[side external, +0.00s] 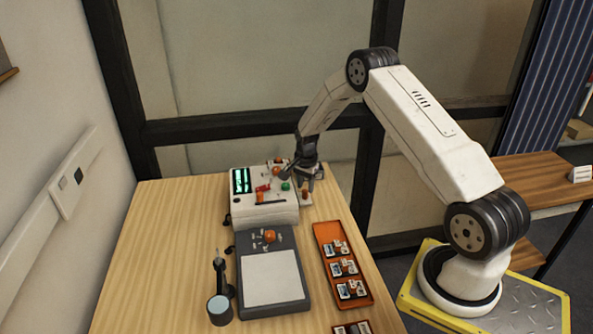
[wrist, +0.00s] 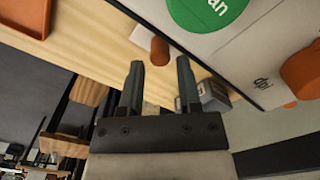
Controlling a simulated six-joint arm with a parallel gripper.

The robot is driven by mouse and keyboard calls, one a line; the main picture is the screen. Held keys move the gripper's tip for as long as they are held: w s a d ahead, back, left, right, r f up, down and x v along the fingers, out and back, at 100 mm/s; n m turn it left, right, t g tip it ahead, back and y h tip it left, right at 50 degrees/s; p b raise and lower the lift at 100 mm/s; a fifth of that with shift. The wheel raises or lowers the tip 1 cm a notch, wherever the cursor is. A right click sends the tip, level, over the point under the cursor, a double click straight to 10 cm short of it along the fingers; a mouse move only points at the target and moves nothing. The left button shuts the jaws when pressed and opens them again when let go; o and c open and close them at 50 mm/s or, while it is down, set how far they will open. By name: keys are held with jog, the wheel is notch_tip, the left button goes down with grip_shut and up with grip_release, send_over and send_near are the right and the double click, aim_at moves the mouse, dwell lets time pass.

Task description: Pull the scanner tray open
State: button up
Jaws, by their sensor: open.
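The scanner (side external: 265,212) is a white box with a dark screen, a green button and orange and red knobs. It stands at the far end of the table. A small pale tray part with an upright orange-brown peg (side external: 305,194) shows at its right side. My gripper (side external: 309,180) is open and empty, pointing down by that side. In the wrist view, the peg (wrist: 160,51) appears beyond and between my two fingertips (wrist: 160,75), with no visible contact. The large green button (wrist: 208,8) shows above right. How far the tray is out is unclear.
A dark flat pad with a white panel (side external: 272,279) lies in front of the scanner. A dark stand with a round pale top (side external: 219,305) is left of it. An orange tray (side external: 326,234) of small items lies right. The table's left side (side external: 165,250) is clear.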

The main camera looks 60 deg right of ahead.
jog(key=shift+f, duration=1)
jog(key=shift+c, duration=0.3)
grip_shut()
dwell(0.5)
